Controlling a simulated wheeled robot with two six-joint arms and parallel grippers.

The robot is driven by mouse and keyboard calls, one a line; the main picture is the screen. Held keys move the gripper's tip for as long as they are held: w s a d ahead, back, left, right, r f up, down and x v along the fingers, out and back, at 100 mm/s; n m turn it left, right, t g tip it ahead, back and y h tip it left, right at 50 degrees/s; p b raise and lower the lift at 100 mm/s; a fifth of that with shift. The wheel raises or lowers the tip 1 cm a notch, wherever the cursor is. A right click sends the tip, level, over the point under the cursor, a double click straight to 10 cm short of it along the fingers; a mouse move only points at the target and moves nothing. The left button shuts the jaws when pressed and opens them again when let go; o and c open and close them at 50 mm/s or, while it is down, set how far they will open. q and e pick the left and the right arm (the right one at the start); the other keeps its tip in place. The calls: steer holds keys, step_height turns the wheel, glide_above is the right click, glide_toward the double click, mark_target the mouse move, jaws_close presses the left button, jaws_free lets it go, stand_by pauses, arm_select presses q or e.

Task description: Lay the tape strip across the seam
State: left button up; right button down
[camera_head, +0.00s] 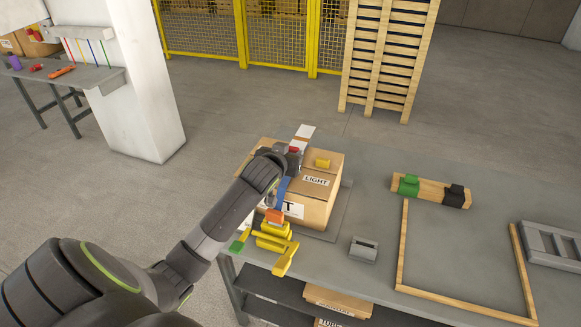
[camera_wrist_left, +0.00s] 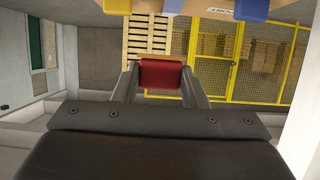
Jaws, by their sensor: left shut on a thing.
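My left gripper (camera_head: 292,150) reaches over the far side of the cardboard box (camera_head: 317,211) on the table. It is shut on a small red block (camera_head: 294,150), which shows between the two fingers in the left wrist view (camera_wrist_left: 162,74). A pale strip (camera_head: 305,131) shows just beyond the gripper; it may be the tape strip, but I cannot tell whether it joins the red block or touches the box. The arm and gripper hide much of the box top, and I cannot make out the seam. My right gripper is out of view.
A grey block (camera_head: 364,249), a wooden frame (camera_head: 402,245) and a wooden rail (camera_head: 430,192) lie to the right.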

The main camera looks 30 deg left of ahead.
mark_target(289, 185)
arm_select(q)
step_height(289, 185, down, 9)
steer(key=shift+r+p, duration=0.2)
steer(key=shift+p, duration=0.15)
steer(key=o, duration=1)
steer(key=shift+f, duration=0.1)
steer(key=shift+c, duration=0.2)
steer(key=shift+r, duration=0.2)
steer(key=shift+s+d+r, duration=0.1)
steer(key=shift+s+d, duration=0.05)
steer(key=shift+s, duration=0.45)
steer(key=v, duration=1.1)
steer(key=shift+b, duration=0.45)
steer(key=shift+w, duration=0.1)
